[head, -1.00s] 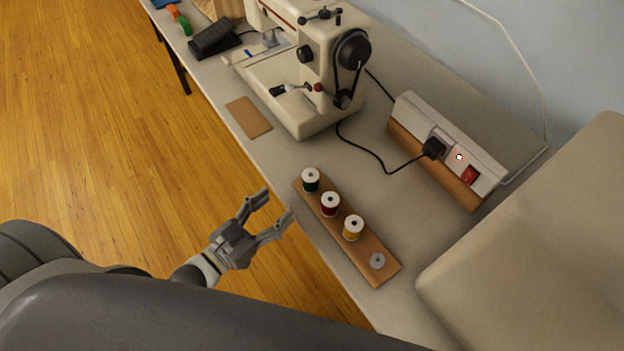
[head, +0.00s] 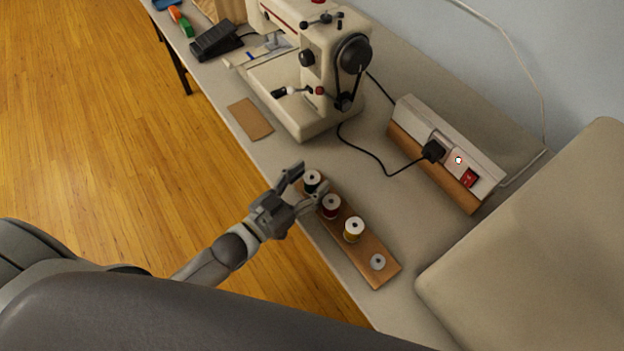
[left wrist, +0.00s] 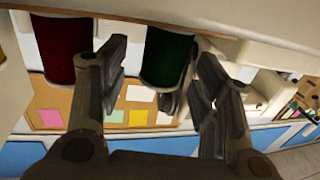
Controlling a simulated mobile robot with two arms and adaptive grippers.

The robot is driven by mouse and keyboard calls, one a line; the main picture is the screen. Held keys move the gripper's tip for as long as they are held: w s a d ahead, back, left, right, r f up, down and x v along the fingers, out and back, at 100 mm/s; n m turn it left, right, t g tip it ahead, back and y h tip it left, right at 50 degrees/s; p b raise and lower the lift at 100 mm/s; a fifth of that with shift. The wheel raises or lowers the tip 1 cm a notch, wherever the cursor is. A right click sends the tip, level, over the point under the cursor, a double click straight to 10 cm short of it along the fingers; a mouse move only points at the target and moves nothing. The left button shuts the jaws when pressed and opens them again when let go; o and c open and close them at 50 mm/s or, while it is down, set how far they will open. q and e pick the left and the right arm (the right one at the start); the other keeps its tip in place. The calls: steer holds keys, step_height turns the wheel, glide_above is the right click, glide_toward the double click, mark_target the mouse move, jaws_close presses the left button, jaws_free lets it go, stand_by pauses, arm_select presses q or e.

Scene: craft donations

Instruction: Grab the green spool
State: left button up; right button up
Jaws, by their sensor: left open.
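The green spool (head: 312,178) stands at the far end of a wooden spool board (head: 366,266) on the table. In the head view only its white top and a little of its side show past my fingers. My left gripper (head: 309,181) is open at the board's edge, with a finger on either side of the green spool. In the left wrist view the green spool (left wrist: 166,57) sits between the two open fingers (left wrist: 160,85). I cannot tell whether either finger touches it. My right gripper is not in view.
A sewing machine (head: 300,95) stands behind, and a power strip (head: 445,150) with a cable lies to the right.

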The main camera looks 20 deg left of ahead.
arm_select(q)
steer(key=shift+x, duration=0.8)
steer(key=shift+c, duration=0.3)
steer(key=c, duration=0.9)
steer(key=shift+r, duration=0.1)
